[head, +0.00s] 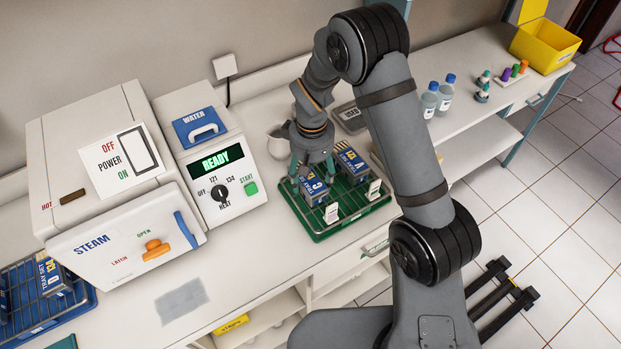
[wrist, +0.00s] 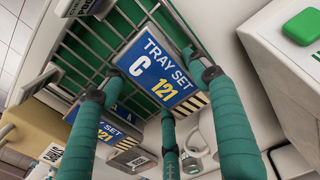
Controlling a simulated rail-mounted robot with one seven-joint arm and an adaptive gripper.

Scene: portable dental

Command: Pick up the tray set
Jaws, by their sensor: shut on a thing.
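The tray set C (head: 314,187), a grey tray with a blue label, is at the left side of the green rack (head: 322,236). My gripper (head: 312,168) reaches down over it with teal fingers and is shut on it. In the wrist view, the label reading "TRAY SET C 121" (wrist: 160,68) shows between the fingers. I cannot tell whether the tray is clear of the rack. A second tray set (head: 352,161) with a blue label stands beside it to the right, and a white tag (head: 331,213) stands in front of tray set C.
The white steam unit (head: 120,215) and the control panel reading "READY" (head: 222,160) stand left of the rack. A blue rack (head: 78,302) holds tray set D (head: 52,278) at far left. Bottles (head: 430,100) and a yellow bin (head: 543,47) stand at right.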

